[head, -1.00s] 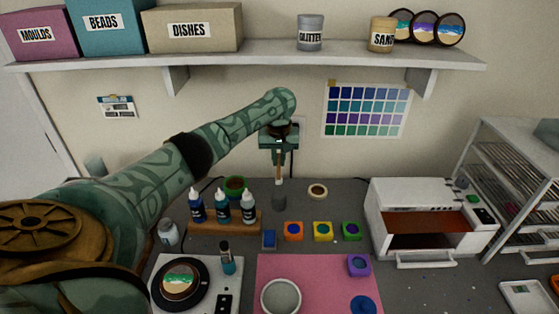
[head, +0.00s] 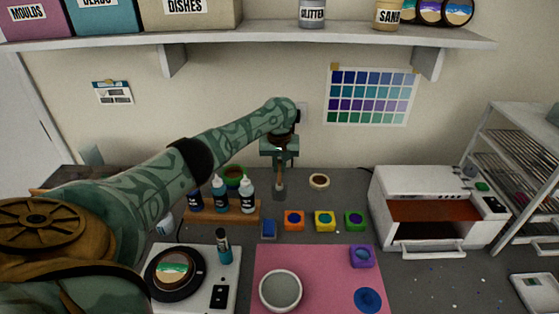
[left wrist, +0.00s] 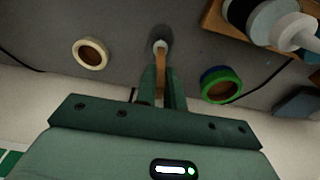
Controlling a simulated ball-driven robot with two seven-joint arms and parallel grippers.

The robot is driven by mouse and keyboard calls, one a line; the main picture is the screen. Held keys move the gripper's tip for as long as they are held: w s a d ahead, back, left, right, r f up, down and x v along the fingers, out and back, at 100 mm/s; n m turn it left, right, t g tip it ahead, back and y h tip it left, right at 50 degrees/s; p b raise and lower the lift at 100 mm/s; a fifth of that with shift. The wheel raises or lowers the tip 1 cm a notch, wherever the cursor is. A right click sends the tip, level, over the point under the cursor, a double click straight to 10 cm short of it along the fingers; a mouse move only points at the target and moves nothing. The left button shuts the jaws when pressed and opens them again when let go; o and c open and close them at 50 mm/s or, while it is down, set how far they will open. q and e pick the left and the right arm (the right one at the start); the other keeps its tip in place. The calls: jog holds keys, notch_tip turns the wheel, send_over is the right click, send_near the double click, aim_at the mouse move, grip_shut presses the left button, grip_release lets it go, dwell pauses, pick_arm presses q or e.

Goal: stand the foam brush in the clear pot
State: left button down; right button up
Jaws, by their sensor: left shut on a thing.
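My left gripper (head: 280,150) points down over the back of the bench, shut on the foam brush (head: 281,162). The brush hangs upright, with a thin brown wooden handle and a pale lower end. The clear pot (head: 279,195) looks like a small dark grey see-through cylinder directly below. The brush's pale end overlaps the pot's mouth, seemingly inside its upper part; its exact depth is unclear. In the left wrist view, the brush (left wrist: 161,64) runs from between my fingers (left wrist: 160,92) to the pot (left wrist: 160,34). My right gripper is not in view.
A wooden rack (head: 225,213) with several bottles stands left of the pot. A cream tape ring (head: 319,181) lies right, and a green ring (head: 233,177) lies left. Coloured ink pads (head: 294,220) sit in front. A white oven (head: 425,210) stands further right.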

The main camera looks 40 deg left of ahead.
pick_arm(q)
jog(key=shift+f, duration=0.1)
jog(key=c, duration=1.4)
grip_release()
notch_tip(320, 180, up, 12)
jog(key=s+d+p, duration=0.1)
jog(key=p, duration=0.4)
jog(key=shift+p, duration=0.3)
jog(key=shift+s+f, duration=0.1)
jog(key=shift+f, duration=0.05)
